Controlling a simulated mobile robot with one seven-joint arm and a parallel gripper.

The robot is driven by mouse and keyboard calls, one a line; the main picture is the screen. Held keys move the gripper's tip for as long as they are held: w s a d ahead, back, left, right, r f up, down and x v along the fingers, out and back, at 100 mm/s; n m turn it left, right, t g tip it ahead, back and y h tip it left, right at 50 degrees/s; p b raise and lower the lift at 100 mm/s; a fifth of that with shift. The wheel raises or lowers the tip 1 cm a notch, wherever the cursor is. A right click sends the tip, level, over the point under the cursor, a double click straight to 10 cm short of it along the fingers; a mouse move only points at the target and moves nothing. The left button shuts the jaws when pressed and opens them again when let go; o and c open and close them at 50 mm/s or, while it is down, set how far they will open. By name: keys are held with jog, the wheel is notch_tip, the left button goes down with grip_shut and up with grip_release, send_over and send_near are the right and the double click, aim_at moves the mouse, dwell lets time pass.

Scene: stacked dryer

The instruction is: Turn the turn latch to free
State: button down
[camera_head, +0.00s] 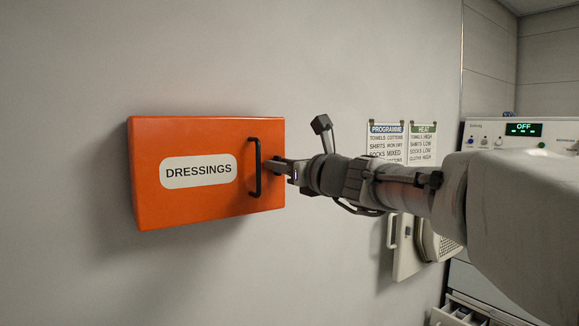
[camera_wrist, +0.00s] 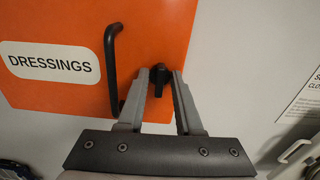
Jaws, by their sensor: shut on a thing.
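An orange wall box (camera_head: 205,205) with a "DRESSINGS" label hangs on the wall at the left of the head view. It also fills the upper left of the wrist view (camera_wrist: 60,95). A black bar handle (camera_head: 254,168) stands near its right edge. The small black turn latch (camera_wrist: 159,76) sits right of the handle (camera_wrist: 112,70) on the box front. My gripper (camera_wrist: 160,82) has its two grey fingers on either side of the latch, shut on it. In the head view my gripper (camera_head: 272,167) hides the latch. The box front appears flush and closed.
Two printed charts (camera_head: 386,140) hang on the wall behind my arm. A white machine (camera_head: 515,135) with a display reading "OFF" stands at the right. An open drawer (camera_head: 460,315) shows at the lower right. The wall left of and above the box is clear.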

jog(key=shift+f, duration=0.1)
jog(key=shift+s+a+f+n+b, duration=0.1)
jog(key=shift+n+b, duration=3.5)
jog(key=shift+n, duration=0.8)
jog(key=shift+s+a+f+n+b, duration=0.1)
jog(key=shift+n+b, duration=3.5)
jog(key=shift+n, duration=0.8)
jog(key=shift+r, duration=0.1)
jog(key=c, duration=0.9)
grip_release()
jog(key=shift+d, duration=0.1)
